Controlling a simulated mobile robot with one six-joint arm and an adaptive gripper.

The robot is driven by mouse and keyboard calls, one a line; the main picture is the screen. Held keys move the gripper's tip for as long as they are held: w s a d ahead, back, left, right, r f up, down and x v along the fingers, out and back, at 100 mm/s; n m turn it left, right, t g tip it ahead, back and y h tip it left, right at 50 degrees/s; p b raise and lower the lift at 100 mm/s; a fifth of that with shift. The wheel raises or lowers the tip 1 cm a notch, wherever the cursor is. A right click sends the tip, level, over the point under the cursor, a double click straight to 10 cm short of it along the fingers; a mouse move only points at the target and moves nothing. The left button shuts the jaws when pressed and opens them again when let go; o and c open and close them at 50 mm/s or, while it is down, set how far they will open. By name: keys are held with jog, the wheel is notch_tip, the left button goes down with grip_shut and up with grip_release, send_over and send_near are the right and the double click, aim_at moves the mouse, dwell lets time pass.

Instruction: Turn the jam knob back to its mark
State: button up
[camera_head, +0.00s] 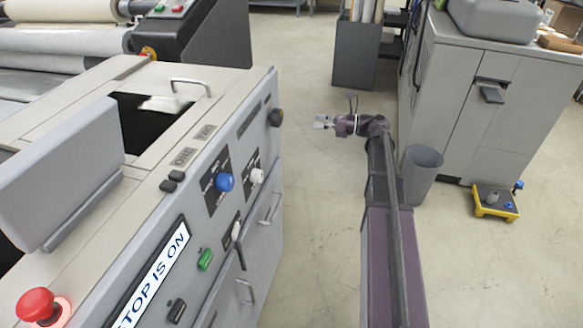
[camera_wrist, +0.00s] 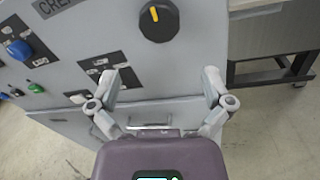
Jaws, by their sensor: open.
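A black round knob (camera_wrist: 160,22) with a yellow pointer line stands on the grey machine panel in the wrist view. The pointer tilts slightly left of straight up in that picture. It also shows at the far end of the panel in the head view (camera_head: 275,117). No label naming it as the jam knob is readable, and I cannot make out a mark around it. My gripper (camera_wrist: 160,76) is open and empty, its fingers spread wide below the knob in the wrist view. In the head view my gripper (camera_head: 320,122) is to the right of the knob, apart from the panel.
The panel also carries a blue knob (camera_head: 224,182), a white knob (camera_head: 257,176), a green switch (camera_head: 205,260) and a lit sign (camera_head: 153,275) reading "STOP IS ON". A red button (camera_head: 37,304) is near. A grey bin (camera_head: 421,172) stands right of my arm. Floor is clear between.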

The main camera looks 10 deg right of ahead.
jog(key=s+a+f+n+g+h+p, duration=0.2)
jog(key=s+a+f+n+g+h, duration=0.2)
jog(key=s+a+f+n, duration=0.5)
jog(key=shift+a+f+n+g+h+p, duration=0.15)
jog(key=shift+a+n+g+h+p, duration=0.2)
jog(key=shift+a+n+h, duration=0.65)
jog(key=shift+d+h, duration=0.3)
jog(key=shift+h, duration=0.1)
jog(key=s+f+n+g+h+p, duration=0.2)
jog(key=s+f+n+h+p, duration=0.1)
jog(key=s+n+h, duration=0.6)
jog(key=shift+s+f+n+h, duration=0.2)
jog(key=shift+s+n+h, duration=0.2)
jog(key=shift+s+n, duration=1.95)
jog(key=shift+w+a+n, duration=0.1)
jog(key=shift+w+n, duration=0.35)
jog(key=shift+w, duration=0.05)
